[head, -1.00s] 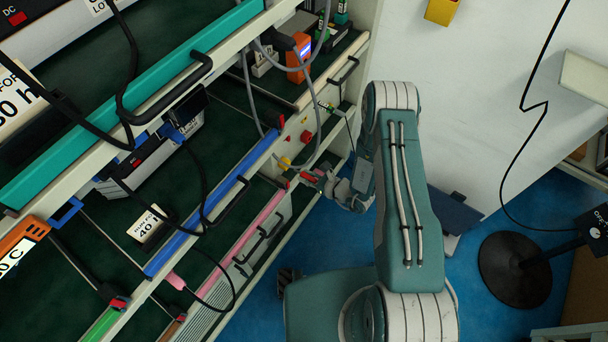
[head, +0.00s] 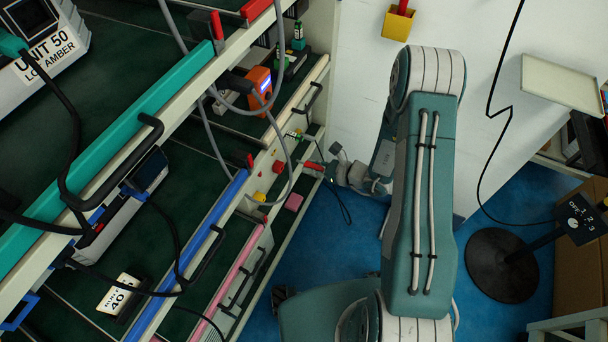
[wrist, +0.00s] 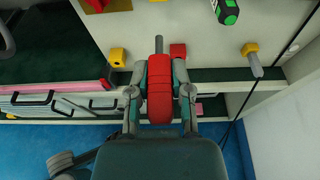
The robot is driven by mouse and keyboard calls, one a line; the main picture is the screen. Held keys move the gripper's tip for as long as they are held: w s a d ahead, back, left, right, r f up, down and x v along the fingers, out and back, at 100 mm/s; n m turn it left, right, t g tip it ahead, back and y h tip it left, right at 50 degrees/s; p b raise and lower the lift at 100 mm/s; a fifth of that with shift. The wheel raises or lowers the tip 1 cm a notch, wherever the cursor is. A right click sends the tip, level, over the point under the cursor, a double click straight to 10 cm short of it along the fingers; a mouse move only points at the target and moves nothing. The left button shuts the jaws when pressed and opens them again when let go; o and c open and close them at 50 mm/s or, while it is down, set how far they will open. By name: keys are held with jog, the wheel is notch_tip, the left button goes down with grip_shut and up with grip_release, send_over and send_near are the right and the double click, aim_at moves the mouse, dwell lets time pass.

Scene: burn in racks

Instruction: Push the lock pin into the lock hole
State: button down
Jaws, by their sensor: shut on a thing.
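My gripper (wrist: 159,92) is shut on a red-handled lock pin (wrist: 160,105). The pin's grey shaft (wrist: 159,45) points away from the jaws toward the rack's pale end panel. A small red block (wrist: 178,51) is just right of the shaft, and a yellow block with a dark hole (wrist: 117,57) is to its left. I cannot tell which holds the lock hole or whether the tip touches the panel. In the head view, the red pin handle (head: 313,166) sticks out from my gripper (head: 327,168), with the red block (head: 278,167) and yellow block (head: 259,197) to its left.
A yellow-headed peg (wrist: 252,58) and a green-and-black part (wrist: 228,11) are at the panel's right in the wrist view. A dark cable (wrist: 238,115) hangs there. A pink bar (wrist: 60,86) and black handles are at left.

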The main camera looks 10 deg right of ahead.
jog(key=shift+r, duration=0.2)
jog(key=shift+w+a, duration=0.55)
jog(key=shift+a, duration=0.25)
jog(key=shift+w+a, duration=0.5)
jog(key=shift+a, duration=0.3)
jog(key=shift+w+a, duration=0.55)
jog(key=shift+a, duration=0.25)
jog(key=c, duration=1.3)
grip_release()
grip_shut()
